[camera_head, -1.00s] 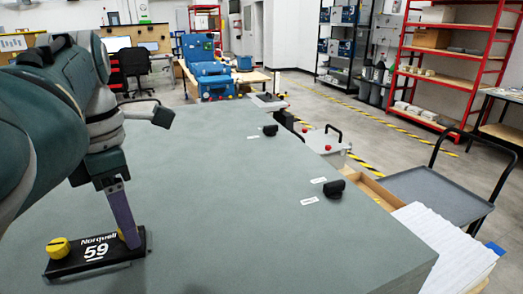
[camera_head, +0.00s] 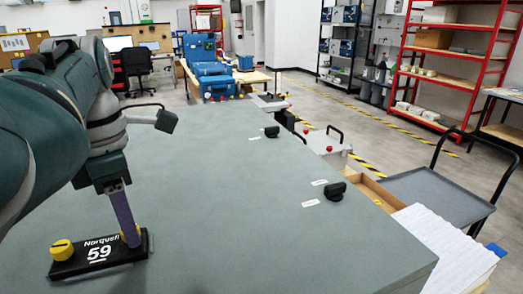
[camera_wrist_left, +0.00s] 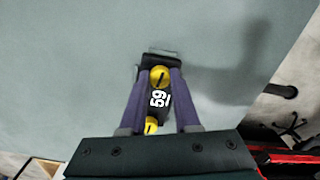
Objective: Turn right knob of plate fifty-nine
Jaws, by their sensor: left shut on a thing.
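Plate fifty-nine (camera_head: 80,261) is a small black plate marked "Norquell 59" on the grey-green table at the lower left of the head view. Its left knob (camera_head: 62,249) is yellow and uncovered. Its right knob (camera_head: 124,236) is yellow and partly hidden behind a purple finger. My left gripper (camera_head: 131,238) reaches down from above and is shut on the right knob. In the left wrist view the right knob (camera_wrist_left: 160,77) sits between the two fingertips, and the left knob (camera_wrist_left: 151,125) shows nearer the gripper body. My right gripper is not in view.
The large table (camera_head: 230,200) is clear around the plate. Black knobs (camera_head: 335,191) with white labels lie toward its right edge. A grey cart (camera_head: 430,190) and a white stack (camera_head: 445,245) stand beyond that edge. Blue cases (camera_head: 210,80) stand at the back.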

